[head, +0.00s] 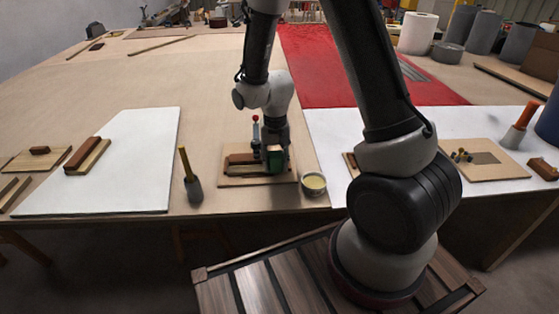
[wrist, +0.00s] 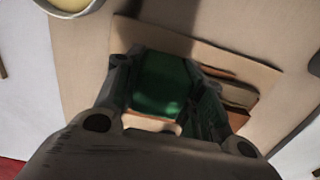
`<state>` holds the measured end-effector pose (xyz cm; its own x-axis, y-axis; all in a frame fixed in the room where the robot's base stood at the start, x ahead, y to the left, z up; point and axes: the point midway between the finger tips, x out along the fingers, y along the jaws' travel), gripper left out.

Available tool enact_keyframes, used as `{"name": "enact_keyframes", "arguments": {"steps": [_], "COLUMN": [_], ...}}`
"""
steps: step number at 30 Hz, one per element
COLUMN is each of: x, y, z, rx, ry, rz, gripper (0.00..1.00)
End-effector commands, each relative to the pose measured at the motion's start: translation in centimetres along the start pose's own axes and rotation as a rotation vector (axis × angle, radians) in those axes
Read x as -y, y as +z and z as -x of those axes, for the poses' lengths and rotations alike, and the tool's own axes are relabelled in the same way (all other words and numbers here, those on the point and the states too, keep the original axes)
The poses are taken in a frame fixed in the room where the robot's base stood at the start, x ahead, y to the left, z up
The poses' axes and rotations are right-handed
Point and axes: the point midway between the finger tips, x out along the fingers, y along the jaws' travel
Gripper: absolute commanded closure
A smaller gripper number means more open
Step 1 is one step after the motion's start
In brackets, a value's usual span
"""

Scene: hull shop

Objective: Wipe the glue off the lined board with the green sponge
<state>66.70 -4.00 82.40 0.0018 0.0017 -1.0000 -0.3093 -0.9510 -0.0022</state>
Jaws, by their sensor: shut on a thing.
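My gripper (head: 274,150) is shut on the green sponge (head: 276,161). In the wrist view the sponge (wrist: 162,82) fills the space between the fingers of my gripper (wrist: 165,95). It is over the right part of a light wooden board (head: 240,181) at the table's front edge; whether it touches the board or is just above it, I cannot tell. Brown wood pieces (head: 240,161) and a red-knobbed upright tool or clamp (head: 255,128) are on this board. No ruled lines or glue can be made out on it; my gripper hides part of its surface.
A bowl of yellowish stuff (head: 315,184) stands close right of the board. A yellow-handled brush (head: 190,175) stands to its left. A white panel (head: 130,160) lies further left. Another board with small parts (head: 480,161) lies at right, partly beyond my arm.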

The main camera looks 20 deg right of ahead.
Motion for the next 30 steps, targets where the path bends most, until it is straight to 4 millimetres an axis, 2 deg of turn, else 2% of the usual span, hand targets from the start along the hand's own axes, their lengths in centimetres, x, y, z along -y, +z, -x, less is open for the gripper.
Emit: {"name": "enact_keyframes", "arguments": {"steps": [21, 25, 30], "x": [4.6, 4.4, 3.1], "y": [0.0, 0.0, 0.0], "z": [0.0, 0.1, 0.2], "rx": [0.001, 0.001, 0.001], "ry": [0.000, 0.000, 0.000], "rz": [0.001, -0.001, -0.002], "gripper": [0.81, 0.81, 0.81]}}
